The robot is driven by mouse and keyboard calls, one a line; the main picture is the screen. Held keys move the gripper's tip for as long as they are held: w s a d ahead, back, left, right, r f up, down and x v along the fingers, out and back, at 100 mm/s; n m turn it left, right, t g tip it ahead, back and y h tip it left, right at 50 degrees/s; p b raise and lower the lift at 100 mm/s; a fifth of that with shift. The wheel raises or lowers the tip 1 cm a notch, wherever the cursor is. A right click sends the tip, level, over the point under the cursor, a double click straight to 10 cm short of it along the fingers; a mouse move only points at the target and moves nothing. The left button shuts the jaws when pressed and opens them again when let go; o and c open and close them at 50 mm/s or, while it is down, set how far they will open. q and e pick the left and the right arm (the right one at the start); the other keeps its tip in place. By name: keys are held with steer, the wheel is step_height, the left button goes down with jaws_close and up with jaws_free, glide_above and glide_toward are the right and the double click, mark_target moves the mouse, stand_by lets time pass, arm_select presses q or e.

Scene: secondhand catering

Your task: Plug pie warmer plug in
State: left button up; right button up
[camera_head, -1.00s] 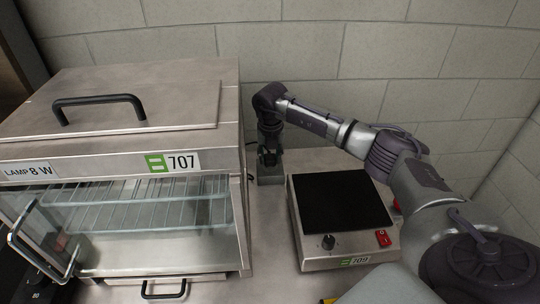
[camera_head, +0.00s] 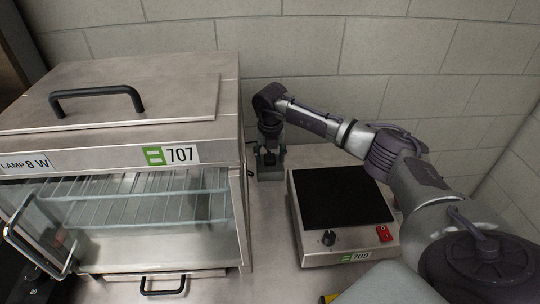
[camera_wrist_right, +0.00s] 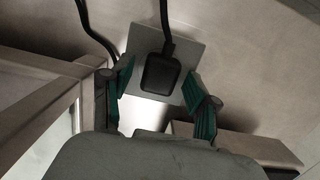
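The pie warmer (camera_head: 215,215) is the steel glass-fronted cabinet labelled 707 at the left of the head view. A black plug (camera_wrist_right: 161,76) with a black cable rising from it shows in the right wrist view, against a grey square socket block (camera_wrist_right: 190,50). I cannot tell whether it is fully seated there. My right gripper (camera_wrist_right: 158,73) is open, with one green-padded finger on each side of the plug and visible gaps. In the head view the right gripper (camera_head: 268,152) points down at the small grey block behind the warmer's right side.
A hot plate (camera_head: 345,200) labelled 709, with a red switch, stands to the right under my right arm. The block wall (camera_head: 320,50) is close behind. A second dark cable (camera_wrist_right: 97,32) runs at the wrist view's upper left. A narrow counter strip (camera_head: 268,225) is clear.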

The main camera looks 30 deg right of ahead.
steer(key=shift+r, duration=0.1)
step_height(320, 180, up, 12)
steer(key=s, duration=0.1)
steer(key=shift+s+a, duration=0.15)
steer(key=shift+a, duration=0.25)
